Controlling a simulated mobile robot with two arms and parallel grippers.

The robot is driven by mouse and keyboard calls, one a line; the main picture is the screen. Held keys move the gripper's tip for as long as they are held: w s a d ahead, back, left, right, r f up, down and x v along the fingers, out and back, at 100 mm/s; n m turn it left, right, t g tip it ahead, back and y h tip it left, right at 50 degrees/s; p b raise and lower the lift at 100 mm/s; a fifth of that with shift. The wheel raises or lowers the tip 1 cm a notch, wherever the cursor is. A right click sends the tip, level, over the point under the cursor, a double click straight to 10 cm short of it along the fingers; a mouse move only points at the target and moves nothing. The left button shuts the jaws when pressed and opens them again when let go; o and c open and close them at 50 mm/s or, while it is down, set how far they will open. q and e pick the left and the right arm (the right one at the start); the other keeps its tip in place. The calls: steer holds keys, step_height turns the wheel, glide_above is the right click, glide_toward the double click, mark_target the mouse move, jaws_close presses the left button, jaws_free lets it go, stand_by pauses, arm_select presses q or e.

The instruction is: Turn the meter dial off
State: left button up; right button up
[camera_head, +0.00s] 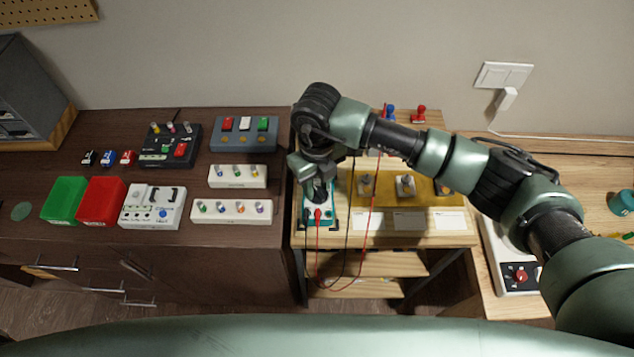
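The meter (331,218) is a teal-edged device lying on the light wooden stand, with red and black leads plugged in at its near end. My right gripper (318,191) reaches down from above over the meter. It hides the meter's dial and most of its face. The fingertips are dark and close to the meter; I cannot tell whether they touch the dial or how far apart they are. My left gripper is not in view.
The red lead (371,215) and a black lead loop over the stand's front edge. A gold panel (385,190) with knobs stands right of the meter. A dark cabinet (262,260) at left holds switch boxes and a red bin (101,202). A white device (497,258) lies at right.

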jaws_close()
steer(key=shift+f+m+b, duration=0.1)
steer(key=shift+m+b, duration=1.15)
steer(key=shift+m, duration=0.25)
steer(key=shift+d+m+b, duration=0.15)
steer(key=shift+m+b, duration=0.9)
steer(key=shift+m, duration=0.75)
steer(key=shift+r, duration=0.2)
steer(key=shift+o, duration=1.2)
jaws_free()
